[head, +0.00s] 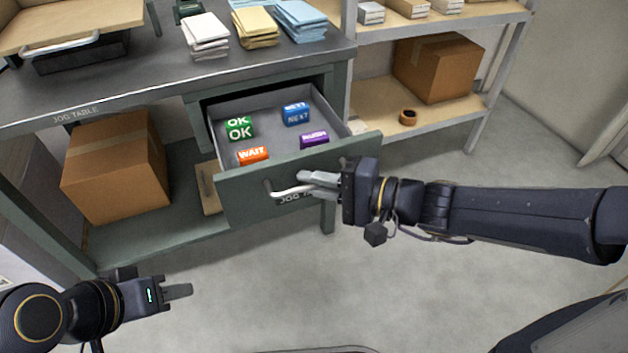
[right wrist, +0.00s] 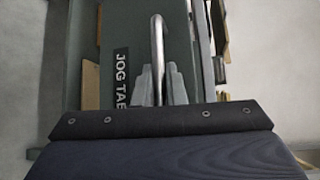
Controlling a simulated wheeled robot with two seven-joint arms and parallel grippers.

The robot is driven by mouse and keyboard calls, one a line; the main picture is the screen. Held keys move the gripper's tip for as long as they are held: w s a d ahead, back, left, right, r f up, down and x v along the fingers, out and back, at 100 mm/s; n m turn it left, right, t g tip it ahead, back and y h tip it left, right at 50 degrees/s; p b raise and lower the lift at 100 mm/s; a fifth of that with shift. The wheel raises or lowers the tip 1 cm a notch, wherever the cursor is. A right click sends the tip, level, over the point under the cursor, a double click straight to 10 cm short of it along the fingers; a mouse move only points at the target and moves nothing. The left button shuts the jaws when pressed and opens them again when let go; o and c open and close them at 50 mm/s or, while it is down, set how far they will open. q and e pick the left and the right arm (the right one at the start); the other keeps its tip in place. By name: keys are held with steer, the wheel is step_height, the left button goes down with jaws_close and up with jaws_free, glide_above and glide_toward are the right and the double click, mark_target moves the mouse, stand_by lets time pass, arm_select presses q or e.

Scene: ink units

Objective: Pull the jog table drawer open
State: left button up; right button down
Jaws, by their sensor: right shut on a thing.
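The jog table drawer (head: 232,201) is a green-grey drawer standing well out from under the grey jog table (head: 120,82). Inside it lie a green OK block, a blue NEXT block, an orange WAIT block and a purple block. My right gripper (head: 308,182) is at the drawer front, shut on the pale metal bar handle (head: 283,193). The handle (right wrist: 157,50) also shows in the right wrist view, running between the fingers (right wrist: 158,85). My left gripper (head: 180,292) is low at the left, over the floor, away from the drawer; its finger gap is not clear.
A cardboard box (head: 116,167) sits on the lower shelf left of the drawer. A shelf unit (head: 437,115) with another box (head: 438,68) and a tape roll (head: 408,117) stands at the right. Paper stacks (head: 205,36) lie on the table. The floor (head: 280,290) in front is clear.

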steer(key=c, duration=1.8)
jaws_free()
steer(key=shift+o, duration=0.2)
steer(key=p+v, duration=0.2)
steer(key=v, duration=0.6)
